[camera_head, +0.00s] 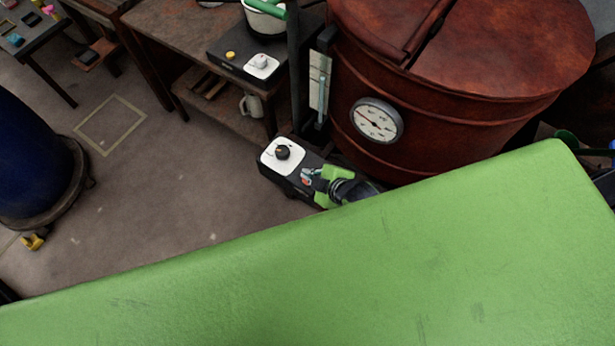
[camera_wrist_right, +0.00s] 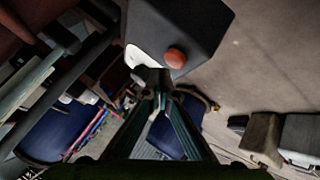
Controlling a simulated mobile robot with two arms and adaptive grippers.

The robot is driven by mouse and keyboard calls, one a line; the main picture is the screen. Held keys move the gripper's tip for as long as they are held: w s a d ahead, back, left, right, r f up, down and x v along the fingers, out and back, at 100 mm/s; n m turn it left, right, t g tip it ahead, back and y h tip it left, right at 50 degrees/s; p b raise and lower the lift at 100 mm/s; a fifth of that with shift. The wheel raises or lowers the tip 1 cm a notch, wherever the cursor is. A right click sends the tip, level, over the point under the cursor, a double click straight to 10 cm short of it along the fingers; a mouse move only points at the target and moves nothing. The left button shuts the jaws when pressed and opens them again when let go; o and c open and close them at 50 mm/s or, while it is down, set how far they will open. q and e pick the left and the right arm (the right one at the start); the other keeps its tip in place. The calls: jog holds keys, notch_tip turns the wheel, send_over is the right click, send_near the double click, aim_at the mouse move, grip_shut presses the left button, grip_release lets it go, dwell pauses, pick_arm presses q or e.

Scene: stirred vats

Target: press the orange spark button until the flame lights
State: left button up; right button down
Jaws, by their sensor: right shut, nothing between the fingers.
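The orange spark button (camera_wrist_right: 175,58) is round and sits on a dark control box (camera_wrist_right: 195,22) in the right wrist view. In the head view the control box (camera_head: 268,166) stands at the foot of the red vat, with a white plate and black knob (camera_head: 282,153). My right gripper (camera_head: 311,178) is over the box's right part in the head view and mostly covers the button there. In the wrist view its closed fingertips (camera_wrist_right: 156,78) appear just beside and below the button, empty; I cannot tell whether they touch it. No flame shows. My left gripper is out of view.
A large red vat (camera_head: 465,110) with a dial gauge (camera_head: 376,120) stands right behind the box. A bench (camera_head: 170,32) with another knobbed unit (camera_head: 240,65) is at the upper left. A blue drum (camera_head: 30,150) stands at far left. The floor (camera_head: 190,195) between is clear.

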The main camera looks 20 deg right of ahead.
jog(key=shift+f, duration=0.2)
jog(key=shift+f, duration=0.2)
jog(key=shift+f, duration=0.5)
dwell(0.5)
jog(key=shift+r, duration=0.1)
jog(key=shift+r+p, duration=0.8)
jog(key=shift+r, duration=0.1)
notch_tip(320, 180, up, 5)
jog(key=p, duration=0.5)
dwell(0.4)
